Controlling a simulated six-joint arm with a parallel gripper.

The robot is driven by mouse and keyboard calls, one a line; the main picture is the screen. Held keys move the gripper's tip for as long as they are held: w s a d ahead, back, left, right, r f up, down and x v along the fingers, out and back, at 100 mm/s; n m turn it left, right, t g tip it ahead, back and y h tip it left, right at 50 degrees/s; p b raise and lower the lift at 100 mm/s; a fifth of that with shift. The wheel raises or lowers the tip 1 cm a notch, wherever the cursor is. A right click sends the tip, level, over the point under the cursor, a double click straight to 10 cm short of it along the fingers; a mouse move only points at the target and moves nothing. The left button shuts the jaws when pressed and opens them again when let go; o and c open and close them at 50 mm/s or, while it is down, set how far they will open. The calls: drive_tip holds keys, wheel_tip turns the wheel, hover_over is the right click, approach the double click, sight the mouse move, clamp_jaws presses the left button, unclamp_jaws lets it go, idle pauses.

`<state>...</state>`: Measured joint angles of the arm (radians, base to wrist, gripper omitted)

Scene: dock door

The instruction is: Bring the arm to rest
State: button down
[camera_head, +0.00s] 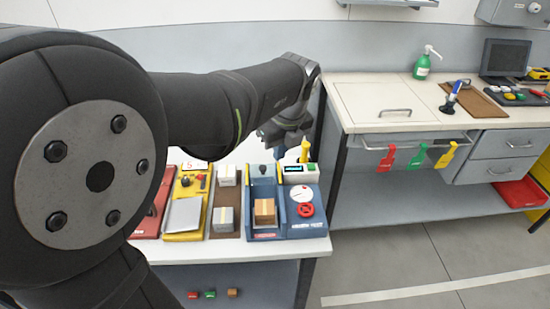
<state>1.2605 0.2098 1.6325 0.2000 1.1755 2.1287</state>
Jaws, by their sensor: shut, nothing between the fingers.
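My arm reaches from the left foreground across the picture to the right. My gripper (280,150) is at its far end, pointing down over the back of the white bench (315,246). It is small and partly hidden by my wrist. It looks shut, with nothing seen in it. It is above and behind the blue station (304,228), apart from the small cardboard box (264,211) in the blue bay.
A yellow tray (183,221), a red case (150,220) and grey boxes (223,219) stand left of the blue station. A counter (362,101) at right holds a green pump bottle (422,66). Red, green and yellow tags (418,157) hang from its front rail. Open floor lies front right.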

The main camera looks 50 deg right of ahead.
drive_tip(key=shift+s+r, duration=0.1)
drive_tip(key=shift+r, duration=0.2)
hover_over(266, 177)
drive_tip(key=f, duration=1)
drive_tip(key=shift+s+a+f, duration=0.1)
drive_tip(key=shift+s+f, duration=0.2)
drive_tip(key=shift+s, duration=0.1)
drive_tip(key=shift+s+a, duration=0.15)
drive_tip(key=shift+s, duration=0.05)
